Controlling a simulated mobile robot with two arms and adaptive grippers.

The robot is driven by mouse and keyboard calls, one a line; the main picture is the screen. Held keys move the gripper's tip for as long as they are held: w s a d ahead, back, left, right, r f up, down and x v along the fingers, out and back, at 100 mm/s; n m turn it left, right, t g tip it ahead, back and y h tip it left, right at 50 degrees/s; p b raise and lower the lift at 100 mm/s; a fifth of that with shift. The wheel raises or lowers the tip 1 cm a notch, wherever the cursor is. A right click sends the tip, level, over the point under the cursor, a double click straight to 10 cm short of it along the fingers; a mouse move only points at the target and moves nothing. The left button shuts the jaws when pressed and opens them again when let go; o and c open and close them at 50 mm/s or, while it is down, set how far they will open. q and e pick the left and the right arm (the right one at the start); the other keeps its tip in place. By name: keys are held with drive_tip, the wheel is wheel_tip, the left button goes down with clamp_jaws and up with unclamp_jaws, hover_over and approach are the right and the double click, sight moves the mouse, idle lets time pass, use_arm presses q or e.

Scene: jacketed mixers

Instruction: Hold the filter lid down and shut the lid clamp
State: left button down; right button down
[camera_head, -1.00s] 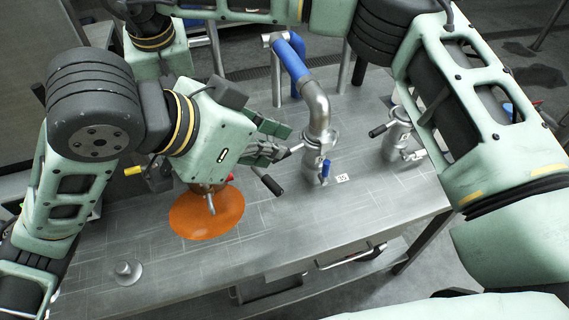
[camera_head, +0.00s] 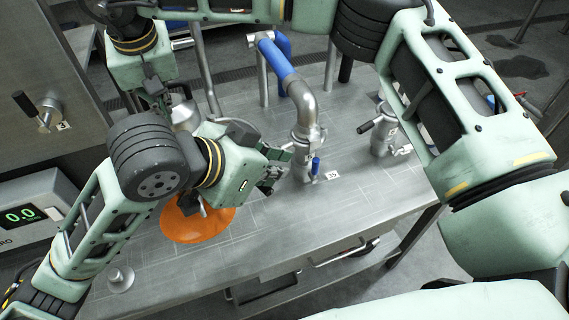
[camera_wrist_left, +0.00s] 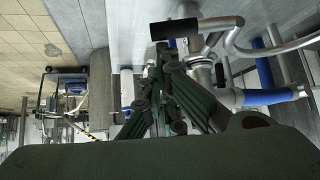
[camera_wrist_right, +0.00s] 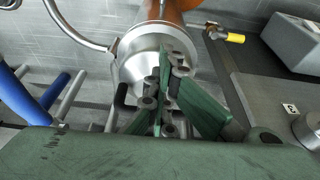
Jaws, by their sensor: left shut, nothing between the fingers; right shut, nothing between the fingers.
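A silver round fitting (camera_wrist_right: 145,62), which looks like the filter lid, lies under my right gripper (camera_wrist_right: 165,85) in the right wrist view. In the head view its silver top (camera_head: 184,116) shows partly behind my left arm. The right fingers are shut and empty over its edge; contact is unclear. My left gripper (camera_head: 277,165) is shut and empty, left of the upright pipe fitting; it also shows in the left wrist view (camera_wrist_left: 160,70). A black-ended metal lever (camera_wrist_left: 175,29) lies just beyond the left fingers. I cannot tell whether it is the lid clamp.
An orange disc (camera_head: 192,226) lies on the steel table (camera_head: 350,215). A steel pipe with a blue section (camera_head: 290,62) stands right of my left gripper, a second fitting (camera_head: 385,130) further right. A scale display (camera_head: 22,214) is at left. The table's front right is clear.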

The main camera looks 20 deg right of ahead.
use_arm(q)
drive_tip(key=shift+a+f, duration=0.1)
drive_tip(key=shift+s+a+m+g, duration=0.2)
drive_tip(key=shift+a+m+g, duration=0.2)
drive_tip(key=shift+a, duration=0.45)
drive_tip(key=w+a+m+g, duration=0.2)
drive_tip(key=a+m, duration=0.3)
drive_tip(key=a, duration=1.1)
drive_tip(key=shift+w+a+g, duration=0.2)
drive_tip(key=shift+a+g, duration=0.05)
drive_tip(key=shift+g, duration=0.65)
